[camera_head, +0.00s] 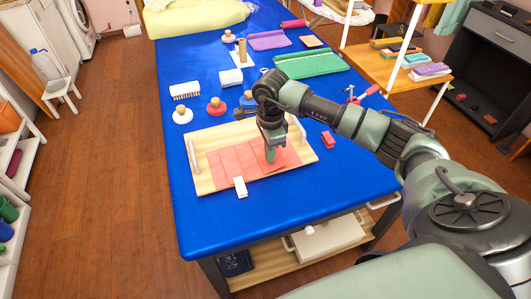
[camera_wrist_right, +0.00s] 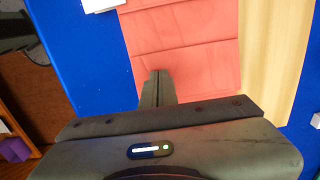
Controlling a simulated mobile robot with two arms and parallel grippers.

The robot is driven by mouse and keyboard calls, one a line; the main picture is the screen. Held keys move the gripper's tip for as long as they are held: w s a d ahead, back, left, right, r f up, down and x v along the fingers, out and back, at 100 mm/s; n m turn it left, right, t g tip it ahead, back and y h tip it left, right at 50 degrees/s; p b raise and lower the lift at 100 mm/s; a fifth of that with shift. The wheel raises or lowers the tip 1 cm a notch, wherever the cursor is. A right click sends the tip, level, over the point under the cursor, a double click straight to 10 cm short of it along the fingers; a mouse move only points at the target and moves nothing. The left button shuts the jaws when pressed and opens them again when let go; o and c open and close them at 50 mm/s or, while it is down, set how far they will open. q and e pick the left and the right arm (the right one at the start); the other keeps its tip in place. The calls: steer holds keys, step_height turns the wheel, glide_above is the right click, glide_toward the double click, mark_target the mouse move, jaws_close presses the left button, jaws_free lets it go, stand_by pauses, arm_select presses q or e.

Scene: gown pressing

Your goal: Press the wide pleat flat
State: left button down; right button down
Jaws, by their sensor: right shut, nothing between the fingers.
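A coral-red pleated cloth (camera_head: 235,166) lies on a pale wooden board (camera_head: 203,182) on the blue table. Fold lines cross the cloth; it also shows in the right wrist view (camera_wrist_right: 185,50). My right gripper (camera_head: 270,158) points down at the right part of the cloth, its fingers shut with nothing between them. In the right wrist view its fingertips (camera_wrist_right: 158,74) are over the cloth; I cannot tell whether they touch it. A white block (camera_head: 240,187) lies at the cloth's front edge. My left gripper is not in view.
Several knobbed round pieces (camera_head: 215,107) and a white brush (camera_head: 185,90) stand behind the board. A small red clip-like piece (camera_head: 328,140) lies right of it. The blue table's (camera_head: 215,227) front strip is clear.

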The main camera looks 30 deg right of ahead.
steer(key=shift+f, duration=0.15)
steer(key=shift+f+b, duration=0.3)
steer(key=shift+b, duration=0.05)
steer(key=shift+r, duration=0.1)
step_height(320, 180, up, 8)
steer(key=p, duration=0.5)
stand_by(0.6)
